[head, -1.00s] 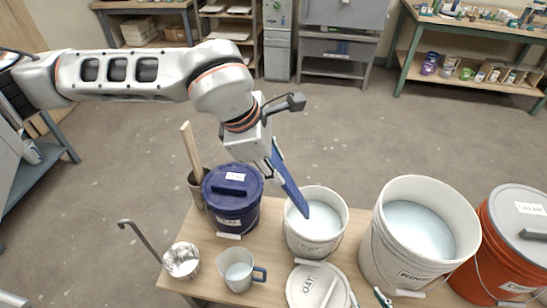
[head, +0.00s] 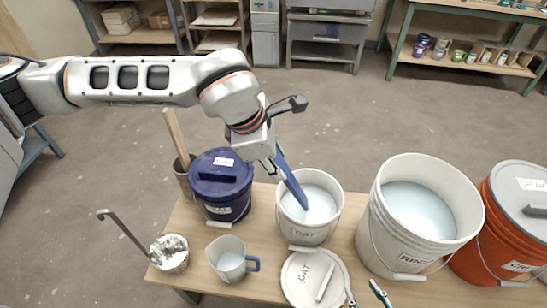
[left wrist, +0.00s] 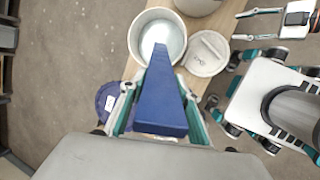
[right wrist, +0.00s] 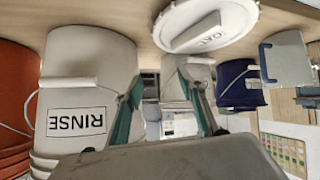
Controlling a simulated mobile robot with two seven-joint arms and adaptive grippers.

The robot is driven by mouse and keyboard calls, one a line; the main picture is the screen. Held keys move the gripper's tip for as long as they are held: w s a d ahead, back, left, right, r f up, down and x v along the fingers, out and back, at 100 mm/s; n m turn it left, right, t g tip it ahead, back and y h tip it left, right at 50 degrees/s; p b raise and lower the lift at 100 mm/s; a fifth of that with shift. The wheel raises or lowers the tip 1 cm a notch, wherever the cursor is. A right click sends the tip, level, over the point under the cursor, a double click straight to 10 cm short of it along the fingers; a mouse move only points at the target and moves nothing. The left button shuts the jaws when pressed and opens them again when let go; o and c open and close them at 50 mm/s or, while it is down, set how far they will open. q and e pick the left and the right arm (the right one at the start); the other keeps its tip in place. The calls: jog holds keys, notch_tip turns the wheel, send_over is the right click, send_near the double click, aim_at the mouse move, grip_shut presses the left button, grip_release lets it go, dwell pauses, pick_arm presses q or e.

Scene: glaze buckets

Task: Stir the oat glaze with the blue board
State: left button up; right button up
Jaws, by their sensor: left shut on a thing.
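My left gripper (head: 274,153) is shut on the blue board (head: 289,181), which slants down into the open white oat bucket (head: 296,233). The board's lower end is inside the rim, over the pale glaze (head: 319,205); I cannot tell how far it dips in. The left wrist view shows the board (left wrist: 160,95) between the fingers, its far end against the glaze (left wrist: 172,38). The white OAT lid (head: 300,284) lies on the table in front of the bucket. My right gripper (head: 365,295) is open and empty near the lid, with its fingers apart in the right wrist view (right wrist: 163,103).
The white RINSE bucket (head: 385,230) and the orange bucket (head: 485,255) stand right of the oat bucket. A container with a wooden stick (head: 176,138) is behind.

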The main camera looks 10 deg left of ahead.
aim_at(290, 180)
pick_arm(q)
jog(key=b+x, duration=0.1)
jog(key=x, duration=0.1)
jog(key=shift+w+f, duration=0.1)
jog(key=shift+f, duration=0.25)
jog(key=shift+b+x, duration=0.65)
jog(key=shift+x, duration=0.45)
jog(key=shift+w+d+f+b, duration=0.25)
jog(key=shift+f+b, duration=0.1)
jog(key=shift+f, duration=0.25)
jog(key=shift+b+x, duration=0.45)
jog(key=shift+x, duration=0.7)
jog(key=shift+b+x, duration=0.5)
jog(key=shift+x, duration=0.95)
pick_arm(e)
jog(key=shift+w+d+f, duration=0.1)
jog(key=shift+d+f, duration=0.15)
jog(key=shift+f, duration=0.6)
jog(key=shift+w+d+f, duration=0.1)
jog(key=shift+d+f, duration=0.15)
jog(key=shift+f, duration=0.6)
pick_arm(q)
jog(key=shift+r, duration=0.1)
pick_arm(e)
jog(key=shift+w+r, duration=0.1)
